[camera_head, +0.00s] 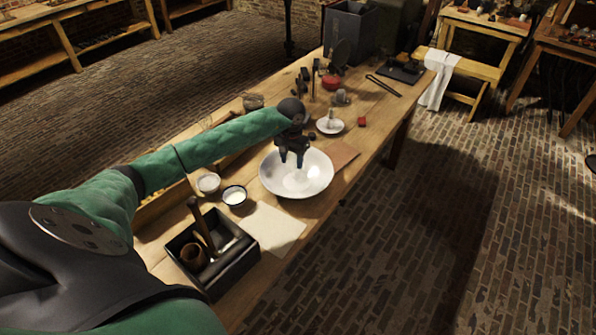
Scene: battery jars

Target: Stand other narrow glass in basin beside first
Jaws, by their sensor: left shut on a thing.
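The white basin (322,184) stands on the wooden table's near half. My left gripper (292,163) reaches in from the left and points down over the basin, its fingertips low inside the rim. It is shut on a narrow glass, which is too small and too blended with the white basin to make out clearly. A pale patch shows in the basin below the fingers; I cannot tell whether it is glass, liquid or glare. I cannot tell a first glass apart there. My right gripper is not in view.
A dark box (236,262) with tools, a pale sheet (274,228) and two small bowls, one dark-rimmed (235,195), lie near the basin. The table's right edge is close to the basin.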

